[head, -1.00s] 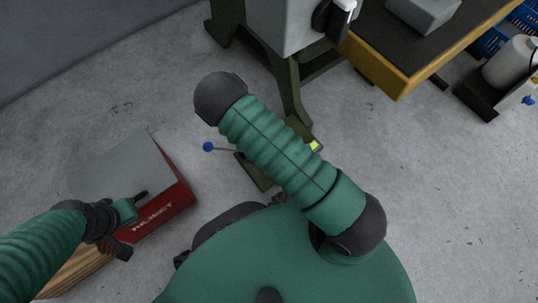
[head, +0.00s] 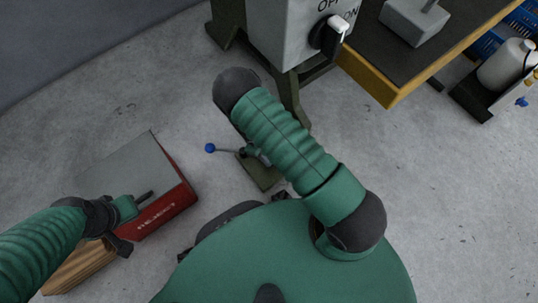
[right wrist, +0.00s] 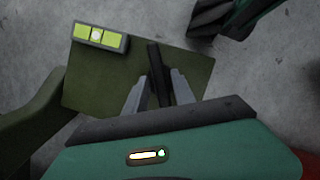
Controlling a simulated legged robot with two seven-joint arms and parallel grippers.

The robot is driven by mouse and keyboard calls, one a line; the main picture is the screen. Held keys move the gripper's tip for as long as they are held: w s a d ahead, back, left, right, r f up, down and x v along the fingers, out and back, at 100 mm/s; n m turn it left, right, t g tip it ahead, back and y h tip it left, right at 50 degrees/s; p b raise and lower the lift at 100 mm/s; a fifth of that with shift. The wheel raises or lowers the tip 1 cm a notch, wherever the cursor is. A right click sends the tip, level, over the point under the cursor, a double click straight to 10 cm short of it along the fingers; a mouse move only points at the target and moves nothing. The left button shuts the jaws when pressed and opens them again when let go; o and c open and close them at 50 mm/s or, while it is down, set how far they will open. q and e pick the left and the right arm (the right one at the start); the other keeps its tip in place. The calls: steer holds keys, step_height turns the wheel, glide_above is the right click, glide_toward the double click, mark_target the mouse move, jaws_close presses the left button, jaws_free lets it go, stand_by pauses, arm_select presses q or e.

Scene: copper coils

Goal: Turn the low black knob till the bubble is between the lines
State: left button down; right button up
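In the right wrist view a green base plate (right wrist: 115,85) carries a spirit level (right wrist: 98,37) with a yellow-green vial. Its pale bubble (right wrist: 96,35) appears near the middle of the vial; the lines are too small to judge exactly. The black knob (right wrist: 154,65) looks like a narrow dark bar. My right gripper (right wrist: 158,76) has its fingers on either side of it, with small gaps, so it looks open around the knob. In the head view my right arm hides the knob and level. My left gripper (head: 138,220) is open and empty by the red box.
A red reject box (head: 170,213) with a grey top stands at left, next to wood. A lever with a blue ball (head: 210,148) sticks out left of the plate. A grey switch box (head: 285,30) on green legs and a yellow-edged table (head: 375,80) stand beyond.

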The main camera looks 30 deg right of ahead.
steer(key=shift+o, duration=0.4)
steer(key=shift+r, duration=0.1)
steer(key=p+v, duration=0.4)
steer(key=v, duration=0.3)
steer(key=shift+w+a+r+p, duration=0.1)
steer(key=shift+p, duration=0.2)
